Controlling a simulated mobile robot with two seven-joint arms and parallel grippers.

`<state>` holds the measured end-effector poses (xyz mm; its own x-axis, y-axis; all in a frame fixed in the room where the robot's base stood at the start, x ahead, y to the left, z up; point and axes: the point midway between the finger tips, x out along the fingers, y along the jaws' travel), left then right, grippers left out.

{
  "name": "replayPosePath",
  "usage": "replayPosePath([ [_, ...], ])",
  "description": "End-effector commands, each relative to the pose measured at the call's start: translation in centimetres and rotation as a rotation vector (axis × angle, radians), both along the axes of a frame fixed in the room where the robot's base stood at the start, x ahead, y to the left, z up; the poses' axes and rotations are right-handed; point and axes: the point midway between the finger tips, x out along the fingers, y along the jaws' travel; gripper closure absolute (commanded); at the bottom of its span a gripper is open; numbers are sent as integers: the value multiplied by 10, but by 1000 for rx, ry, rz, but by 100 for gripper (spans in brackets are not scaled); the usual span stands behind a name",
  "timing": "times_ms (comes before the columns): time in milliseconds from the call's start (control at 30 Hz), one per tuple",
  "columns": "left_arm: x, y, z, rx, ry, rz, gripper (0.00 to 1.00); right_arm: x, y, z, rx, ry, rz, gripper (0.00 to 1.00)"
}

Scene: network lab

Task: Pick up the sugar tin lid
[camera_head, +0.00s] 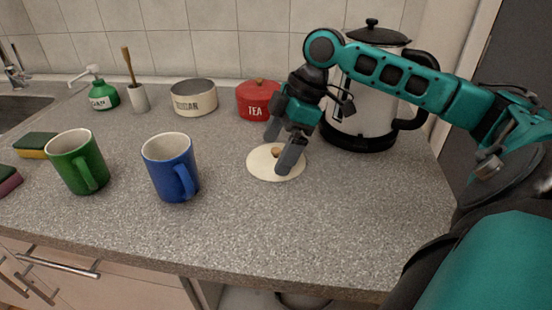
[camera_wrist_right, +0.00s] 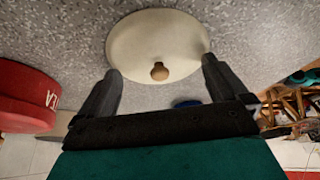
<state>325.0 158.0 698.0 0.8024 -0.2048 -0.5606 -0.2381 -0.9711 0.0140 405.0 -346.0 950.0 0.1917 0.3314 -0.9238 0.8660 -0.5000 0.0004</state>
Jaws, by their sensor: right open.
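The sugar tin lid (camera_head: 262,170) is a flat cream disc with a small brown wooden knob, lying on the grey counter. It also shows in the right wrist view (camera_wrist_right: 157,38), with its knob (camera_wrist_right: 160,71) between the two fingers. My right gripper (camera_head: 281,152) is open above the lid, pointing down, with one finger over the lid's right part. In the wrist view the right gripper (camera_wrist_right: 161,77) holds nothing. An open cream tin (camera_head: 194,99) with dark lettering, partly readable, stands at the back without a lid. My left gripper is not in view.
A red TEA tin (camera_head: 257,101) stands just behind the gripper, and a large kettle (camera_head: 362,115) stands to its right. A blue mug (camera_head: 168,170) and a green mug (camera_head: 75,163) stand to the left. The counter in front of the lid is clear up to its front edge.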

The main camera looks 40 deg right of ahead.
Motion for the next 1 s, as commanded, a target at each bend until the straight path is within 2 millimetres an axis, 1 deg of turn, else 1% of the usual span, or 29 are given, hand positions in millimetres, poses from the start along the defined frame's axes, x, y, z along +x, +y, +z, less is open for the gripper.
replayPosePath([
  [67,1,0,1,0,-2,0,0,0,0,0,0,0,0,2],
  [1000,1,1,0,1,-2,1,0,-1,-1,-4,-4,9,0,92],
])
